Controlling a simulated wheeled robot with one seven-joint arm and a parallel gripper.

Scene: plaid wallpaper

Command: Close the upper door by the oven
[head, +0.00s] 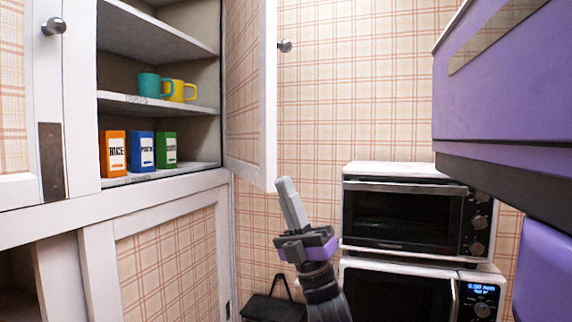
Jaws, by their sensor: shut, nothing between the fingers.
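The upper cabinet door (248,100) stands open at the right side of the upper cabinet. It has a white frame, a plaid panel and a round metal knob (285,46) near its free edge. The toaster oven (405,218) stands to the right, with its glass front shut. My gripper (287,184) points upward just right of the door's lower corner and in front of the wall. It is shut and empty. I cannot tell from this view whether it touches the door.
Shelves (150,100) in the open cabinet hold mugs (149,85) and boxes (141,151). A microwave (398,291) sits under the oven. A black bag (272,307) is low behind my arm. A left door (18,90) and a lower door (165,265) are nearby.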

